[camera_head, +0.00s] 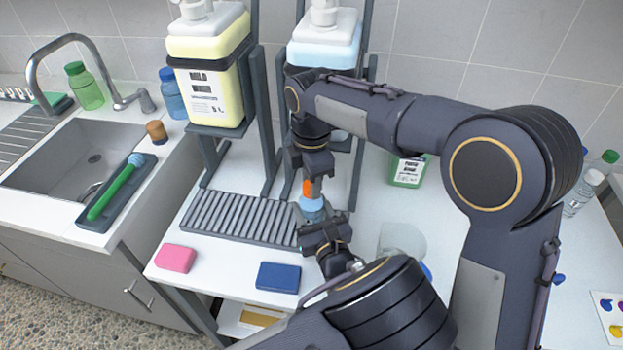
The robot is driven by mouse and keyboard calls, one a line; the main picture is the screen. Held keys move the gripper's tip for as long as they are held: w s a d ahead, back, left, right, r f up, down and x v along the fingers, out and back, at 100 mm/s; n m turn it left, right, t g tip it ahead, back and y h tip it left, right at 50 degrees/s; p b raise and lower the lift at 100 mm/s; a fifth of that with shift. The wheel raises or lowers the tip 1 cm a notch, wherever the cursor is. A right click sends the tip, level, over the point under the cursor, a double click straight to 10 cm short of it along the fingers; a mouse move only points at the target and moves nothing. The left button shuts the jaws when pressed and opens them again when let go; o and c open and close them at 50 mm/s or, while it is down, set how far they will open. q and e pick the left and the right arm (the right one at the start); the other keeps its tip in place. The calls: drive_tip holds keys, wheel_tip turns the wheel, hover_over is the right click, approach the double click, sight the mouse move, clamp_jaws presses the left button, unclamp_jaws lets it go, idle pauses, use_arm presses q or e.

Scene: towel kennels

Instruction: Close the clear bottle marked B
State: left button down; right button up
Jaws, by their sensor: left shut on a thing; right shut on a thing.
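My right gripper (312,178) comes down from above and is shut on a small orange piece (307,188), which looks like a cap. My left gripper (318,222) reaches up from below and is shut on a small light-blue item (312,208), which may be the bottle. The orange piece is directly above the light-blue item; I cannot tell whether they touch. The grippers hide most of both, and no letter B is readable. Clear bottles (587,186) stand at the far right, partly behind my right arm.
A ribbed grey rack (238,218) lies left of my grippers. Yellow (210,75) and pale-blue (325,47) jugs stand on dark stands behind. A pink sponge (176,258) and blue sponge (278,277) lie near the front edge. A sink (75,165) is at left.

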drive_tip(key=m, duration=0.7)
drive_tip(key=shift+m, duration=0.4)
drive_tip(key=m, duration=0.4)
drive_tip(key=shift+m, duration=0.3)
drive_tip(key=m, duration=0.4)
drive_tip(key=shift+m, duration=0.3)
drive_tip(key=o, duration=1.1)
drive_tip(key=shift+c, duration=0.2)
drive_tip(key=shift+r, duration=2.25)
